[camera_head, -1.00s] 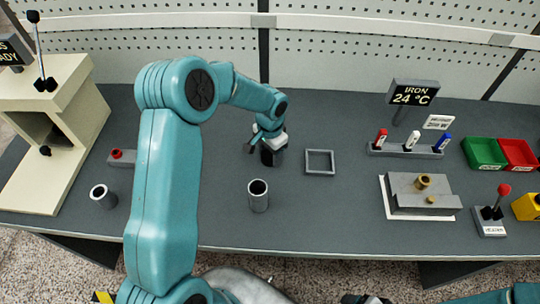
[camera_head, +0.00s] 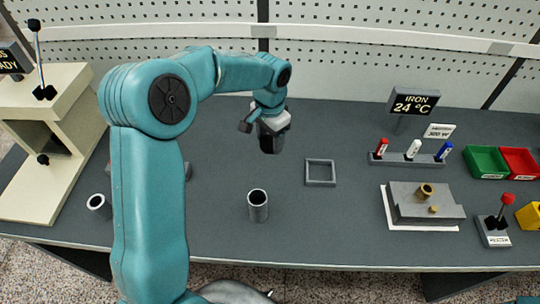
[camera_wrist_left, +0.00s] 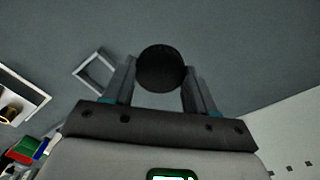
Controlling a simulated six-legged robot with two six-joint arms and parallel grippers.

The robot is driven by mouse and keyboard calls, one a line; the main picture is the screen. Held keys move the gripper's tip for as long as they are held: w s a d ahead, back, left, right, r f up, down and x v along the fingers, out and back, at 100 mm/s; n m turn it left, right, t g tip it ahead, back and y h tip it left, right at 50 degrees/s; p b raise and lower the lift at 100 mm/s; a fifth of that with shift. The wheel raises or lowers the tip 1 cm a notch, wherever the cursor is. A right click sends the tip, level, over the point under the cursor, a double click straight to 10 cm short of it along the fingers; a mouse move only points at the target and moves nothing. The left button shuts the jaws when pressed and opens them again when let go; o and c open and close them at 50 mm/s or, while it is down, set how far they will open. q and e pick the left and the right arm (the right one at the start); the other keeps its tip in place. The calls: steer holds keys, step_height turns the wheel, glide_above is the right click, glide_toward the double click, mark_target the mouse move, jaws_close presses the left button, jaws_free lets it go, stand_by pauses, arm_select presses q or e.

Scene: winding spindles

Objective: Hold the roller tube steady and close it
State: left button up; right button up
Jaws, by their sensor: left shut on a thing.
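My left gripper (camera_head: 268,124) is shut on a black round piece (camera_head: 270,142), which looks like a cap. In the left wrist view the black piece (camera_wrist_left: 161,68) sits between the two fingers. An open-topped grey tube (camera_head: 258,206) stands upright on the table, nearer the front than the gripper. A second open grey tube (camera_head: 98,207) stands at the left, partly beside my arm. I cannot tell which one is the roller tube. The gripper touches neither tube. My right gripper is not in view.
An empty square frame (camera_head: 320,184) lies right of the gripper. A grey block with brass parts (camera_head: 425,212), a pen rack (camera_head: 405,159) and bins (camera_head: 485,162) are at the right. A beige stand (camera_head: 72,115) is at the left. The table's front middle is clear.

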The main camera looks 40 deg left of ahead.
mark_target(270, 142)
arm_select(q)
step_height(270, 142, up, 9)
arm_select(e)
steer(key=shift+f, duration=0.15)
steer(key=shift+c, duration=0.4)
arm_select(q)
steer(key=s+d+f+n, duration=0.2)
steer(key=s+d+f, duration=0.1)
steer(key=d+f, duration=0.8)
steer(key=shift+s+d+f+n, duration=0.15)
steer(key=shift+n, duration=0.15)
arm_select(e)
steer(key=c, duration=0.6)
arm_select(q)
steer(key=shift+d, duration=0.2)
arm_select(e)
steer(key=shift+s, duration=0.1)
